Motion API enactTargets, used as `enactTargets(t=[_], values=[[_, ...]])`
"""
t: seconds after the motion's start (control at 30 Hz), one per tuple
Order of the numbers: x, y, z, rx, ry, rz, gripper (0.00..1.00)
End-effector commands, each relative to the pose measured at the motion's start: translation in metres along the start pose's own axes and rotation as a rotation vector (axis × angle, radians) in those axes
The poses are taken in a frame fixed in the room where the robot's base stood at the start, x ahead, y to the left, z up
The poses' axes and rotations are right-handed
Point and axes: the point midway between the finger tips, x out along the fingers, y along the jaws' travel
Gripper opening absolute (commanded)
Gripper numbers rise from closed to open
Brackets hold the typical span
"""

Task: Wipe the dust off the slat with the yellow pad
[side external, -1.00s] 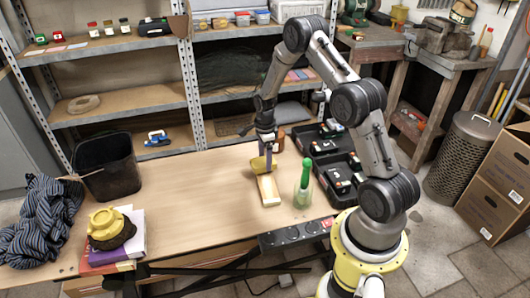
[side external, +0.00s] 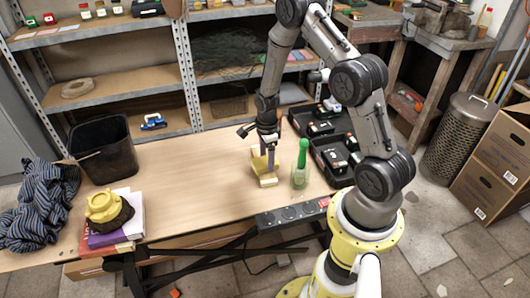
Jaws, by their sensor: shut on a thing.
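The pale wooden slat (side external: 268,182) lies on the workbench with its near end toward the camera. Most of its length is hidden behind the pad and my gripper. The yellow pad (side external: 259,166) is at the slat, and its lower edge seems to meet the slat's top, though contact is hard to confirm. My gripper (side external: 270,166) points down over the slat, with its fingers shut on the pad. Dust on the slat is too small to make out.
A green-capped bottle (side external: 300,166) stands just right of the slat, with black organizer trays (side external: 334,158) beyond it. A black bin (side external: 105,152), a striped cloth (side external: 38,205) and books with a yellow object (side external: 107,207) are at left. The bench's middle left is clear.

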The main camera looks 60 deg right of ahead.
Motion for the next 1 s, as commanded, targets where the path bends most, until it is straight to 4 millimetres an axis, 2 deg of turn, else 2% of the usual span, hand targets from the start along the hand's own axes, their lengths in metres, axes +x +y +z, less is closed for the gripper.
enactTargets(t=[0.4, 1.0], values=[[0.000, 0.034, 0.005, -0.001, 0.001, 0.003, 0.29], [0.000, -0.019, -0.004, 0.001, 0.000, -0.001, 0.29]])
